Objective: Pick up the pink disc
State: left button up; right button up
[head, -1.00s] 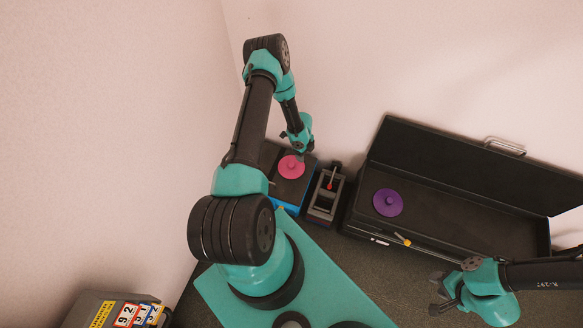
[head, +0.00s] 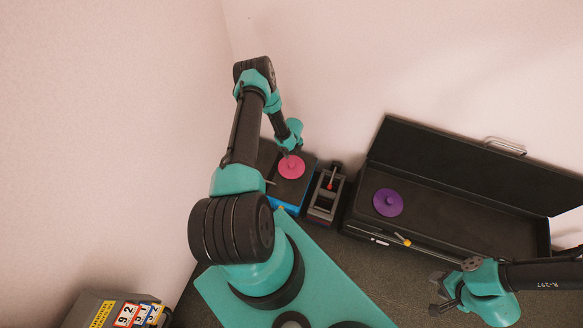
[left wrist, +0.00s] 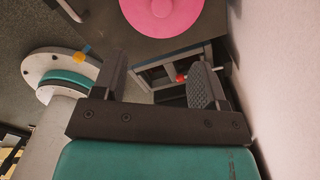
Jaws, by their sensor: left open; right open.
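The pink disc (head: 292,168) lies on a dark flat-topped stand with a blue lower edge. It also shows at the top edge of the left wrist view (left wrist: 162,12), partly cut off. My left gripper (head: 287,152) is at the disc's far edge in the head view; its fingertips are hard to make out there. In the left wrist view its two fingers (left wrist: 160,82) are spread wide with nothing between them, and the disc lies beyond them. My right gripper (head: 438,292) is open and empty at the lower right, in front of the black case.
A purple disc (head: 388,202) lies in the open black case (head: 460,222) on the right. A small dark frame with a red-knobbed lever (head: 326,196) stands between stand and case. A box with number cards (head: 118,312) is at lower left. Walls are close behind and left.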

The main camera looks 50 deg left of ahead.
pick_arm(q)
send_over(292, 164)
jog(key=f, duration=0.9)
jog(key=shift+s+d+f, duration=0.2)
jog(key=shift+d+f, duration=0.05)
jog(key=shift+d, duration=0.05)
jog(key=shift+f, duration=0.15)
jog(key=shift+w+a+f, duration=0.1)
jog(key=shift+f, duration=1.15)
jog(key=shift+a+f, duration=0.1)
jog(key=shift+f, duration=1.1)
jog(key=shift+c, duration=0.5)
jog(key=c, duration=1)
jog(key=shift+o, duration=0.2)
jog(key=shift+r, duration=0.15)
jog(key=shift+r, duration=1.65)
jog(key=s+d, duration=0.3)
jog(key=d, duration=0.1)
jog(key=s+d+r, duration=0.1)
jog(key=s+d, duration=0.6)
jog(key=d, duration=0.1)
jog(key=shift+s+r, duration=0.2)
jog(key=shift+s, duration=0.1)
